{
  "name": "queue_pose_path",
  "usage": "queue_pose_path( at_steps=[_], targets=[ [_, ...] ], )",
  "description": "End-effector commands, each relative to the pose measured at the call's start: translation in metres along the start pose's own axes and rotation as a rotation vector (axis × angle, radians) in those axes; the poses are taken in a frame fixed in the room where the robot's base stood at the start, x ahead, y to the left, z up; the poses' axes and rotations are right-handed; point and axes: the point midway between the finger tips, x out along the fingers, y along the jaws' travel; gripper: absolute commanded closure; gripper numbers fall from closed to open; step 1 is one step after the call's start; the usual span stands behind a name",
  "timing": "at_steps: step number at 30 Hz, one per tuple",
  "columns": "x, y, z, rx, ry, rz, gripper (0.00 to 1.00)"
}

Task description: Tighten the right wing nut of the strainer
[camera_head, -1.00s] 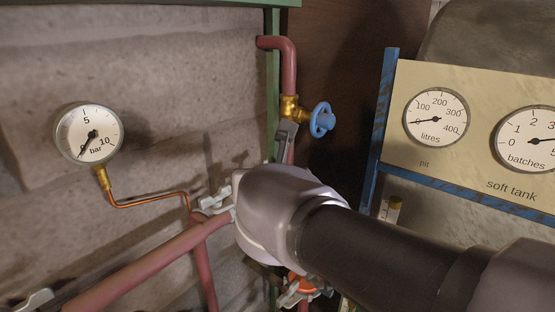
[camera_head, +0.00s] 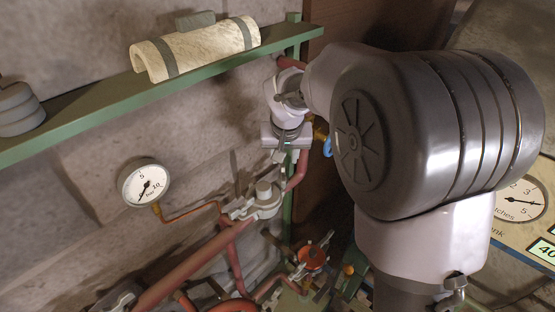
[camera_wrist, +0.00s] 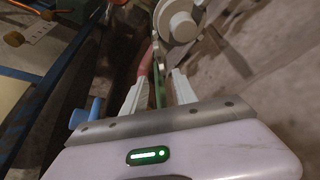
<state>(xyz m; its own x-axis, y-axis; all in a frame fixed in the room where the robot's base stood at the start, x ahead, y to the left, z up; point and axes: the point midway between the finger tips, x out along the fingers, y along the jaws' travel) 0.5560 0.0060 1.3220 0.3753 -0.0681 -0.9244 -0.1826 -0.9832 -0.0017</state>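The strainer (camera_head: 264,200) is a grey, round-lidded body on the red pipe, left of the green post. It also shows at the top of the wrist view (camera_wrist: 179,24). Pale, lug-like parts stick out at its sides, but I cannot clearly make out the right wing nut. My gripper (camera_head: 288,156) points down, above and slightly right of the strainer in the head view. In the wrist view my gripper (camera_wrist: 161,74) has its two pale fingers apart with nothing held between them. The red pipe and green post show behind the gap.
A green shelf (camera_head: 95,98) with a strapped pale roll (camera_head: 195,50) runs above. A pressure gauge (camera_head: 144,184) hangs left. An orange-topped fitting (camera_head: 312,257) is below. My arm hides much of the right side.

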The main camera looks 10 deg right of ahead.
Motion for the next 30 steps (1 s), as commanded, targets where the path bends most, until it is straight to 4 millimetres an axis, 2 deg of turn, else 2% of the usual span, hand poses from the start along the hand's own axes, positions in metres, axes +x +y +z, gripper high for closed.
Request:
queue_pose_path(
  at_steps=[1, 4, 10, 15, 22, 23, 28, 30],
  targets=[
    [0.017, 0.0, 0.002, 0.0, -0.004, 0.001, 0.66],
    [0.045, 0.0, 0.001, -0.001, -0.003, 0.0, 0.66],
    [0.085, 0.0, 0.0, -0.003, -0.001, 0.001, 0.66],
    [0.096, 0.0, -0.001, -0.004, 0.002, 0.0, 0.66],
    [0.097, 0.0, -0.001, -0.004, 0.003, 0.0, 0.66],
    [0.097, 0.0, -0.001, -0.004, 0.003, 0.0, 0.68],
    [0.097, 0.0, -0.001, -0.004, 0.002, 0.0, 1.0],
    [0.096, 0.0, -0.001, -0.004, 0.002, 0.0, 1.0]
  ],
)
